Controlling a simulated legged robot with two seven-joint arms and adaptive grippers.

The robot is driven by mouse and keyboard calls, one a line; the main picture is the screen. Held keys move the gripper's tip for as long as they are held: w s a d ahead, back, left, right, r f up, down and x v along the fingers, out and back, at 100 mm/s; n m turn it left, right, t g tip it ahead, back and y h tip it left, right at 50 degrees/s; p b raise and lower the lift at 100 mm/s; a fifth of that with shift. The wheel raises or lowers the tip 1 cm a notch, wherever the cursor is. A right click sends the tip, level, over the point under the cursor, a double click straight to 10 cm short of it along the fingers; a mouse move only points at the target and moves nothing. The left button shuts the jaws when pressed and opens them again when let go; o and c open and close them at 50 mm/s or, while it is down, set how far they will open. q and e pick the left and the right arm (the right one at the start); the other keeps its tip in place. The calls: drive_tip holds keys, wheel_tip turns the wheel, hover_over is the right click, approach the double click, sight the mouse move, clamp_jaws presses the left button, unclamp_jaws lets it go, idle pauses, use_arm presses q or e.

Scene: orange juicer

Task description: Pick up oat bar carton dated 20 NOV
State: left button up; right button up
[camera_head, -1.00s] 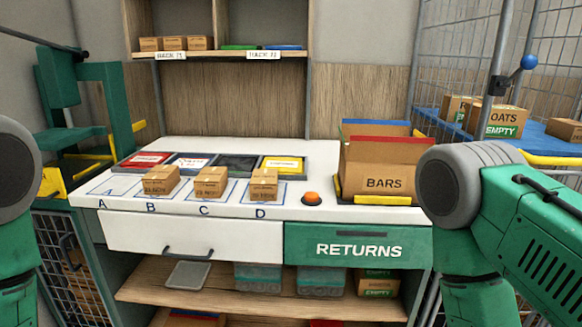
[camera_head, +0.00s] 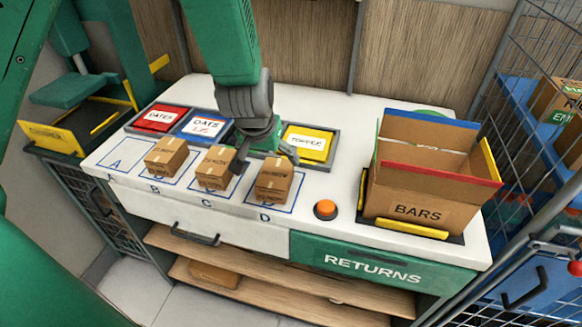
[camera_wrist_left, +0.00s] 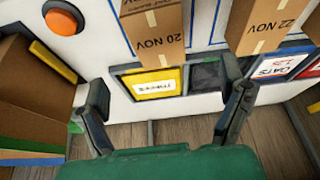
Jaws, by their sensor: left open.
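The carton dated 20 NOV (camera_wrist_left: 152,30) is a brown box with a pale tape strip, at the top middle of the left wrist view. In the head view it matches the carton (camera_head: 273,180) at spot D, nearest the orange button. My left gripper (camera_head: 264,158) is open, pointing down above and behind the cartons at C and D. In the wrist view its fingers (camera_wrist_left: 168,98) are spread, with the 20 NOV carton beyond them and nothing held. A carton dated 22 NOV (camera_wrist_left: 262,24) stands beside it, matching the carton (camera_head: 214,167) at C. My right gripper is out of view.
Another carton (camera_head: 166,157) stands at B; spot A (camera_head: 116,158) is bare. Coloured label trays (camera_head: 307,145) line up behind. The orange button (camera_head: 325,209) and open BARS box (camera_head: 408,212) are to the right. A wire cage (camera_head: 520,130) borders the table's right side.

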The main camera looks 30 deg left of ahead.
sight(276, 173)
use_arm(q)
drive_tip(key=x, duration=0.6)
drive_tip(key=shift+w+d+f, duration=0.1)
drive_tip(key=shift+d+f, duration=0.15)
drive_tip(key=shift+f, duration=0.05)
drive_tip(key=shift+w+a+f, duration=0.2)
drive_tip(key=shift+a+f, duration=0.2)
drive_tip(key=shift+f, duration=0.1)
drive_tip(key=x, duration=0.4)
drive_tip(key=shift+d+f+p, duration=0.1)
drive_tip(key=shift+f+p, duration=0.05)
drive_tip(key=shift+p, duration=0.2)
drive_tip(key=shift+w+d+f, duration=0.1)
drive_tip(key=shift+w+f, duration=0.05)
drive_tip(key=shift+f, duration=0.05)
drive_tip(key=shift+d, duration=0.15)
drive_tip(key=shift+r, duration=0.1)
drive_tip(key=shift+a+f, duration=0.3)
drive_tip(key=shift+f, duration=0.05)
drive_tip(key=shift+d, duration=0.15)
